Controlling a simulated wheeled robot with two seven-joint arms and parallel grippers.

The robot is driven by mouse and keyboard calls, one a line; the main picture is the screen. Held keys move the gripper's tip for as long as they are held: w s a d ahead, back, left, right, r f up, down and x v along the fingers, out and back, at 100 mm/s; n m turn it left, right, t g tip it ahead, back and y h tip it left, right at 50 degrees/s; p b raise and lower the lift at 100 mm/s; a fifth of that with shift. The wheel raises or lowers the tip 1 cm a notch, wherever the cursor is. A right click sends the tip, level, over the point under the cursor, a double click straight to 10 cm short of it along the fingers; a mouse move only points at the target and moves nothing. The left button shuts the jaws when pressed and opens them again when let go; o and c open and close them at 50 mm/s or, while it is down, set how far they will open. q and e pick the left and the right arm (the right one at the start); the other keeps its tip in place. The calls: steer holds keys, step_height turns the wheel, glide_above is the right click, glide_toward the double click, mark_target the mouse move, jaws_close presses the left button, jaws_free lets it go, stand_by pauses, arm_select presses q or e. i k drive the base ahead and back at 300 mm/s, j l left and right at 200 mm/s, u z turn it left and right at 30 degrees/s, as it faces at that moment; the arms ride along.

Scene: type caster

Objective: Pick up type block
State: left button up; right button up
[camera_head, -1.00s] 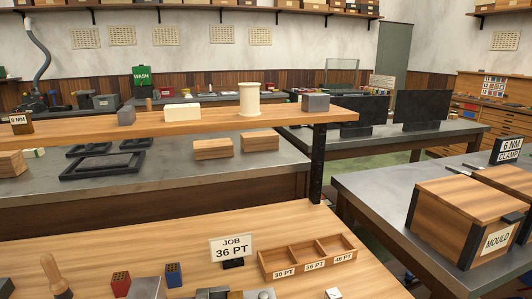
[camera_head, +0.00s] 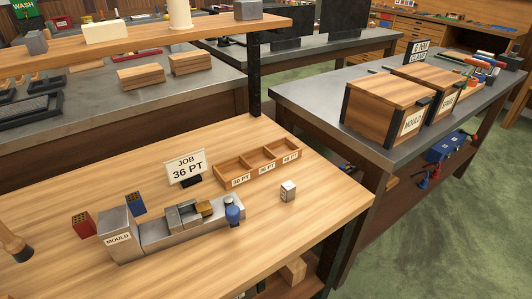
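A small silvery type block (camera_head: 288,191) stands on the wooden bench (camera_head: 330,212) near its right edge, in front of a three-compartment tray. Its top shows a dark mark too small to read. It stands apart from everything else. The wooden tray (camera_head: 221,182) has labels that read 30 PT, 36 PT and one at the right that is hard to read; its compartments look empty. A sign (camera_head: 185,167) behind reads JOB 36 PT. Neither of my grippers is in view.
A shelf post (camera_head: 254,80) rises behind the tray. The bench is clear around the block.

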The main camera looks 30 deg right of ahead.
mark_target(288, 190)
steer(key=z, duration=1.05)
steer(key=k+l+u, duration=0.1)
steer(key=u, duration=0.15)
steer(key=l, duration=0.1)
